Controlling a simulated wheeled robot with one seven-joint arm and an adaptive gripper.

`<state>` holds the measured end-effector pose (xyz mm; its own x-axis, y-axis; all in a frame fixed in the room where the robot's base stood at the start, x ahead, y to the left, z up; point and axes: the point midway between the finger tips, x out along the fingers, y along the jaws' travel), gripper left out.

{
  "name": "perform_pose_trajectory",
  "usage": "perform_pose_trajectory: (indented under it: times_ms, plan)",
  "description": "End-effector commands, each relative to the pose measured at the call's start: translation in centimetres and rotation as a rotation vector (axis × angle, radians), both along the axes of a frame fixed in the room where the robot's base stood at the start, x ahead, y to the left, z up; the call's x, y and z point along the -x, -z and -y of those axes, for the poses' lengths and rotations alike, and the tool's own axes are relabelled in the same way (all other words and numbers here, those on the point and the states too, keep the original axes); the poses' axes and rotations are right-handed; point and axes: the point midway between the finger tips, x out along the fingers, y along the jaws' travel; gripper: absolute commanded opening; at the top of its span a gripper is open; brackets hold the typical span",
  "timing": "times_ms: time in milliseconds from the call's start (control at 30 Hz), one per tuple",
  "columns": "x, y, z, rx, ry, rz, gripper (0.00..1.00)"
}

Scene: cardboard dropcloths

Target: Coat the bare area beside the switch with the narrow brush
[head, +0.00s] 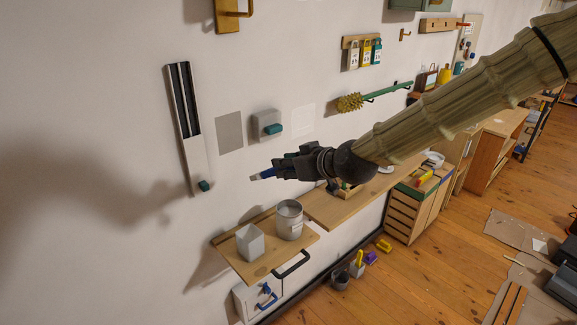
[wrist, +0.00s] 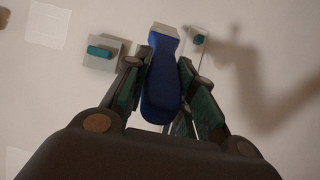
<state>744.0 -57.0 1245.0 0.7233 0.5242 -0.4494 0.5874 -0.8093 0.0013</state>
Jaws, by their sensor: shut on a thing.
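My gripper (head: 284,169) is shut on a blue-handled brush (head: 264,174), held off the wall with its pale end pointing left. In the wrist view the blue handle (wrist: 161,85) lies between the fingers, its paler end at the top; the bristles are not clear. The switch (head: 266,120), a pale box with a teal lever, is on the wall above the gripper; it also shows in the wrist view (wrist: 102,52). The grey bare area (head: 229,132) is just left of the switch. In the wrist view the brush and fingers seem to hide it.
A metal can (head: 289,222) and a white tapered cup (head: 250,243) stand on a wooden shelf (head: 264,262) below. A dark vertical track (head: 185,110) with a teal knob is left of the patch. A green-handled bristle brush (head: 352,103) hangs at upper right. A faint white patch (head: 303,119) is right of the switch.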

Motion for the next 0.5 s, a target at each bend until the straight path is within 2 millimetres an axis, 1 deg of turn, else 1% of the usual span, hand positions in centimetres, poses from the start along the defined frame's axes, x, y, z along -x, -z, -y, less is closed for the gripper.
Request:
perform_pose_trajectory:
  times_ms: [167, 500]
  plan:
    - [-1.1, 0.1, -0.8, 0.001, 0.0, -0.002, 0.0]
    - [-4.0, 0.1, -3.0, 0.001, 0.0, -0.001, 0.0]
